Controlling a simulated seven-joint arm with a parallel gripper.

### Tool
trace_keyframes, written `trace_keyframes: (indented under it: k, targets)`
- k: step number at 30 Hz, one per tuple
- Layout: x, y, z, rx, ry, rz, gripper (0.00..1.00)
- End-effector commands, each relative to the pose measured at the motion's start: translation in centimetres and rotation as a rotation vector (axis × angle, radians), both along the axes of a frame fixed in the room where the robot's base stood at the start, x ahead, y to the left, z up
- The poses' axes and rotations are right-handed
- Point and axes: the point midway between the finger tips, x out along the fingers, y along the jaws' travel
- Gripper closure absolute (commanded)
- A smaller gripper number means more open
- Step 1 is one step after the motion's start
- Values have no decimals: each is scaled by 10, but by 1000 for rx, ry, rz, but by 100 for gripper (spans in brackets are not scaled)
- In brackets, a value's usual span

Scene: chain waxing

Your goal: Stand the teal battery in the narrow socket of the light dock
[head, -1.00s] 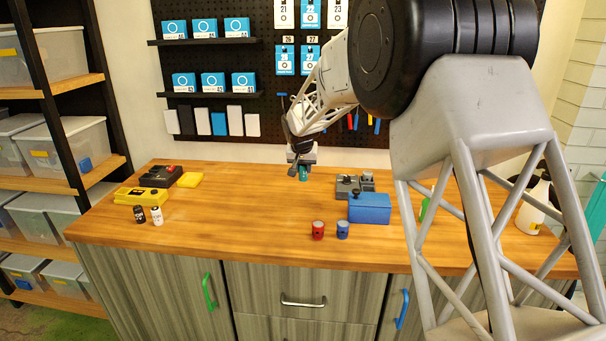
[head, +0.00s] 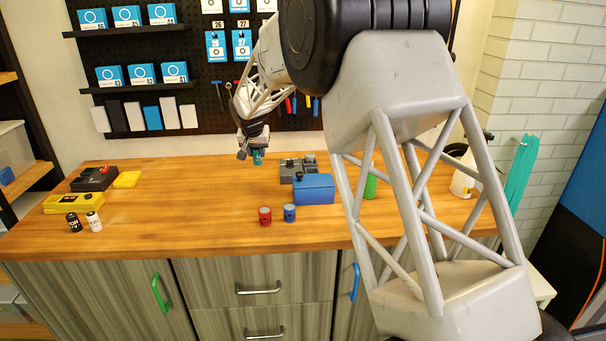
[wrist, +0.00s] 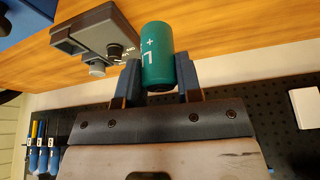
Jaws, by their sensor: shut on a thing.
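The teal battery (wrist: 158,58) is held between the two fingers of my gripper (wrist: 160,82), with white marks on its side. In the head view the battery (head: 257,158) is a small teal patch under my gripper (head: 254,150), near the back of the bench; I cannot tell its exact height. The grey dock (head: 290,168), the lighter of the box-like docks, stands right of the battery, partly behind the blue box. In the wrist view the dock (wrist: 85,38) shows a dark recess and a round knob, apart from the battery. Which opening is the narrow socket is unclear.
A blue box (head: 314,188) stands in front of the grey dock. A yellow device (head: 72,203), a black device (head: 94,179) and two small batteries are at left. The middle of the wooden bench is clear.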

Motion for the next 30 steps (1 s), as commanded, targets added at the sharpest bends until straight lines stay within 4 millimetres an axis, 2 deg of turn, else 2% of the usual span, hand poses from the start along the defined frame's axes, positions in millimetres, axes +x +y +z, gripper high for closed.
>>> trace_keyframes:
  k: [9, 15, 21, 30]
  targets:
    - [31, -100, 7, 0, 8, -325, 96]
    - [43, -158, 12, -4, 1, -517, 96]
    - [48, -189, 15, -7, -6, -623, 96]
    - [49, -195, 16, -7, -9, -647, 96]
